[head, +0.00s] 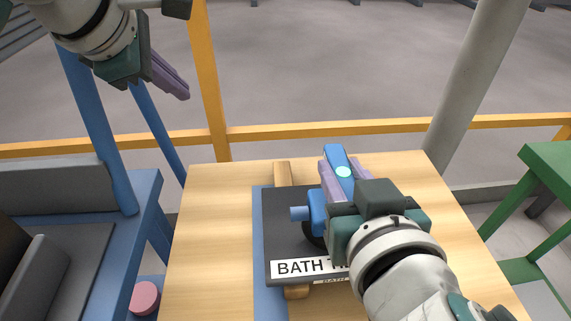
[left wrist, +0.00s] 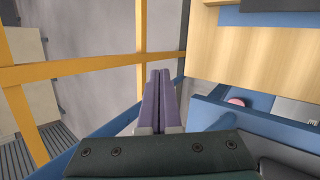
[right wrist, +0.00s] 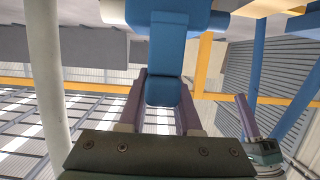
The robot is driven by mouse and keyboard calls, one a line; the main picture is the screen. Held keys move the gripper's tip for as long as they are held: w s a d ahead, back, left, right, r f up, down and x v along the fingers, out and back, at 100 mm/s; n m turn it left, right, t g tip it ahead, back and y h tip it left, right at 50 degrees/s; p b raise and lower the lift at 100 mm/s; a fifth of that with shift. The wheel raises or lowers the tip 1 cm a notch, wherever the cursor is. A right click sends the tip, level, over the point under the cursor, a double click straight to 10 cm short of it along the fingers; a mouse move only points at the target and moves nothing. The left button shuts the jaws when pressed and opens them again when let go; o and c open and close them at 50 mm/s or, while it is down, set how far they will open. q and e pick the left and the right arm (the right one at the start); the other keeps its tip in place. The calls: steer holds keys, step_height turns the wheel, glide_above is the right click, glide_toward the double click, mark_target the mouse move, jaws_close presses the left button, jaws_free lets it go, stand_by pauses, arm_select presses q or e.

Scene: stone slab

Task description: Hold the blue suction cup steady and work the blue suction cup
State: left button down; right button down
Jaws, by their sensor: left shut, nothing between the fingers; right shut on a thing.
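The blue suction cup (head: 318,208) stands on a dark slab (head: 285,232) labelled "BATH" on the wooden table; a dark round pad shows under its blue body. My right gripper (head: 341,174) is shut on the blue suction cup, its purple fingers either side of a blue part with a pale round spot. In the right wrist view the blue part (right wrist: 166,60) lies between the fingers. The gripper and arm hide much of the cup and part of the label. My left gripper (head: 184,93) is shut and empty, raised at the upper left, away from the cup; its fingers (left wrist: 157,75) touch in the left wrist view.
The slab lies on a blue strip and light wooden bars on the table (head: 215,240). Left of the table stands a blue frame with grey parts and a pink round object (head: 145,297). A yellow rail (head: 300,130) runs behind; a green stand (head: 545,165) is at right.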

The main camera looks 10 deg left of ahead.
mark_target(299, 214)
arm_select(q)
steer(key=s+d+f+g+h, duration=0.1)
steer(key=s+d+g+h, duration=0.3)
steer(key=s, duration=0.6)
steer(key=d+g, duration=0.2)
steer(key=d, duration=0.1)
steer(key=shift+s+d+f+m, duration=0.25)
steer(key=shift+d+f+m, duration=0.1)
steer(key=shift+d+m, duration=0.05)
steer(key=x, duration=0.3)
steer(key=d+x, duration=0.1)
steer(key=x, duration=0.3)
steer(key=d+r+x, duration=0.1)
steer(key=x, duration=0.3)
steer(key=shift+w+d+f, duration=0.1)
steer(key=shift+w+d, duration=0.2)
steer(key=shift+w, duration=0.05)
steer(key=shift+w+d, duration=0.1)
steer(key=shift+d, duration=0.35)
